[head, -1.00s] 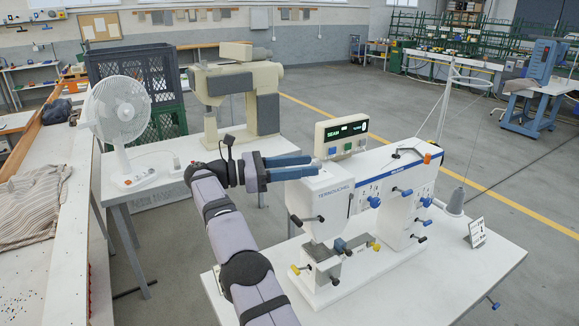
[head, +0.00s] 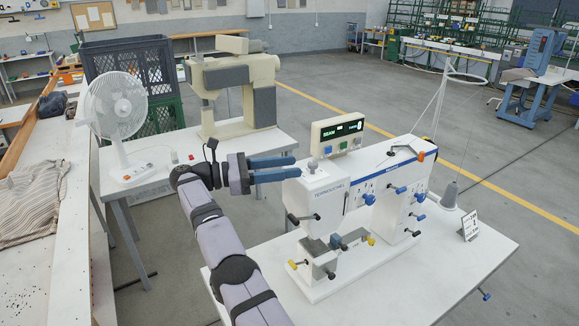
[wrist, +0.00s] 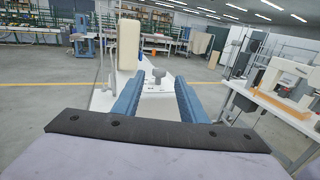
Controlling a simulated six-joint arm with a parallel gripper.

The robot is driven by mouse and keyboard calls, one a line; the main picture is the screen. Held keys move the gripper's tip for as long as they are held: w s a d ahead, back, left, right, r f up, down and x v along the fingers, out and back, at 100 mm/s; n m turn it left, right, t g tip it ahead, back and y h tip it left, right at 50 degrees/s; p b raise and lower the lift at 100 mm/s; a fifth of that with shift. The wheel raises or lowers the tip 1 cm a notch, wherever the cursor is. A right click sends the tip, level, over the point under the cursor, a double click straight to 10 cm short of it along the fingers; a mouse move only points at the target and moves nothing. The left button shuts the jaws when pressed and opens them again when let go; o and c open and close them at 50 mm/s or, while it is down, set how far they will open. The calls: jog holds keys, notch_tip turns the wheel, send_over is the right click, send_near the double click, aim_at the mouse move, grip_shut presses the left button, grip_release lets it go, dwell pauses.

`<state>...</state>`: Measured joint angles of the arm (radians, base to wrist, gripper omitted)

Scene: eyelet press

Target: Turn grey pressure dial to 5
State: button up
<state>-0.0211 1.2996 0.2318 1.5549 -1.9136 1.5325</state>
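The grey pressure dial (head: 313,166) is a small knob on top of the left end of the white press (head: 322,196). It also shows in the wrist view (wrist: 158,75), ahead and between the two fingertips in the picture. My gripper (head: 298,167) is open and empty, with two blue fingers pointing right, just left of the dial in the head view. In the wrist view the fingers (wrist: 158,84) are spread apart and do not appear to touch the dial. The dial's scale and setting are too small to read.
A cream display box (head: 340,132) with green digits stands behind the dial. An orange-tipped lever (head: 405,151) sits on the press top, and blue knobs (head: 369,199) line its front. A thread stand (head: 448,187) rises at right. A fan (head: 116,107) and cream machine (head: 232,92) are left.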

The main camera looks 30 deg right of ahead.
jog(key=s+d+r+t+h+b, duration=0.1)
jog(key=s+r+b, duration=0.1)
jog(key=s+r, duration=0.7)
jog(key=s+d+r+b, duration=0.2)
jog(key=s+r, duration=0.3)
jog(key=r, duration=0.7)
jog(key=n+t+y, duration=0.2)
jog(key=n+t, duration=0.8)
jog(key=t, duration=0.3)
send_near(311, 165)
jog(key=x, duration=0.4)
jog(key=shift+a+m, duration=0.1)
jog(key=shift+m, duration=0.3)
